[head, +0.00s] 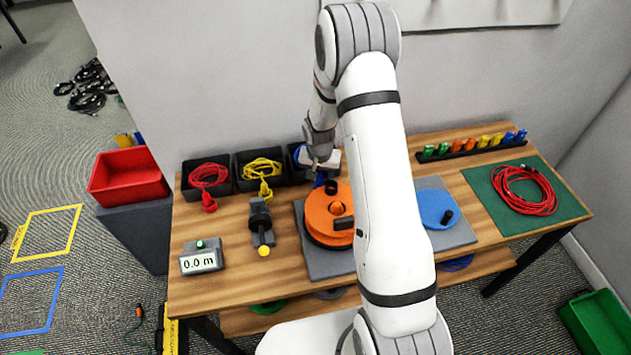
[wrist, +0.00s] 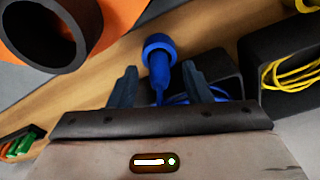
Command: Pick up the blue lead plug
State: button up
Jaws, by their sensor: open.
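The blue lead plug (wrist: 158,58) shows in the wrist view, in front of a black bin with its blue cable running back into that bin (wrist: 219,65). My gripper (wrist: 158,75) is open, with one finger on each side of the plug and cable. I cannot tell whether the fingers touch it. In the head view my gripper (head: 322,172) is over the third black bin at the back of the table, and the plug is mostly hidden beneath it.
An orange reel (head: 318,208) with a dark hub stands close to my gripper. Bins with a yellow cable (head: 262,168) and a red cable (head: 208,174) are to the left. A length meter (head: 201,262) sits front left. A green mat (head: 507,226) lies at right.

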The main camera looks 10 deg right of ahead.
aim_at(320, 173)
grip_shut()
dwell(0.3)
jog(key=shift+r, duration=0.1)
notch_tip(320, 173, up, 10)
jog(key=shift+f+b, duration=0.1)
jog(key=shift+b, duration=0.75)
